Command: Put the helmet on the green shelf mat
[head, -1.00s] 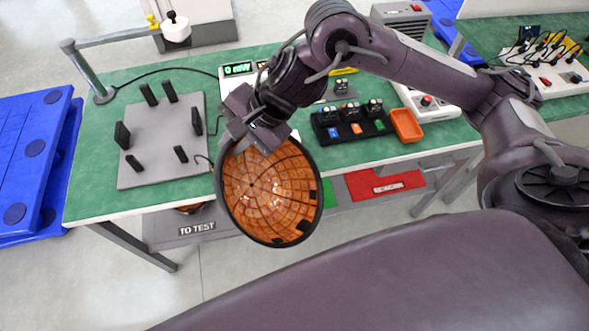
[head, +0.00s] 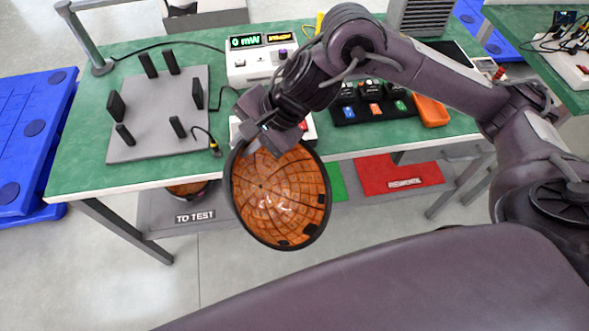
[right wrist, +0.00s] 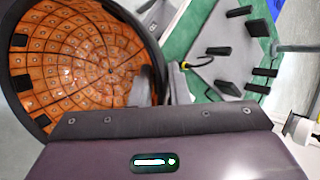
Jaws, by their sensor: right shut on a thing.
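The helmet (head: 280,195) is a dark-rimmed bowl with an orange tiled inside facing the camera. My right gripper (head: 262,143) is shut on its upper rim and holds it in the air in front of the table's front edge. The helmet's inside also shows in the right wrist view (right wrist: 80,65), at the left. The green shelf mat (head: 337,182) lies on the lower shelf below the table, partly hidden behind the helmet. My left gripper is not in view.
The lower shelf also has a red mat (head: 395,172) and a grey "TO TEST" area (head: 165,217) with another orange helmet (head: 187,188). On the green tabletop (head: 75,170) stand a grey plate with black posts (head: 150,95), a meter box (head: 262,60) and an orange tray (head: 430,110).

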